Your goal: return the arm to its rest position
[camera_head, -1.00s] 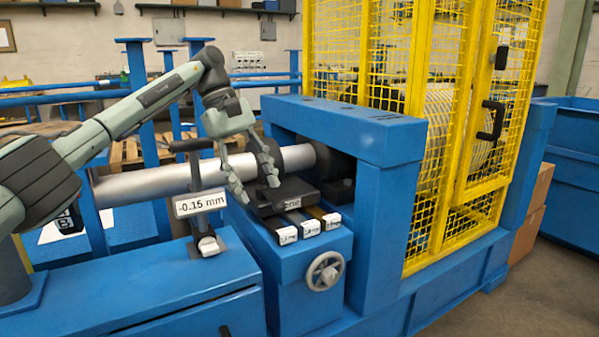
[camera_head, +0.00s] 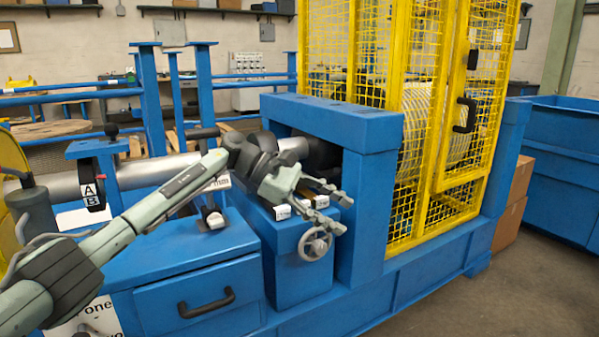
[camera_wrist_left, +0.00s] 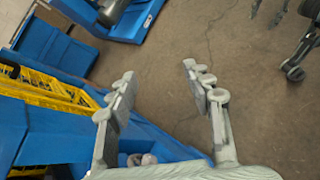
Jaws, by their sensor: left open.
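My left arm comes in from the lower left in the head view and reaches across the front of the blue machine. My left gripper (camera_head: 342,214) is open and empty, in front of the handwheel block, with its fingers pointing right. In the left wrist view the two spread fingers of the left gripper (camera_wrist_left: 160,72) have only bare floor between their tips. Dark finger-like parts (camera_wrist_left: 268,10) show at the top right of that view; they may be my right gripper, cut off by the edge. The right arm does not show in the head view.
The handwheel (camera_head: 315,244) is just below the left gripper. The blue frame (camera_head: 370,200) and yellow mesh cage (camera_head: 420,130) stand to the right. A steel shaft (camera_head: 150,172) runs behind my arm. A drawer (camera_head: 200,300) is below it. Floor (camera_head: 440,310) is clear at lower right.

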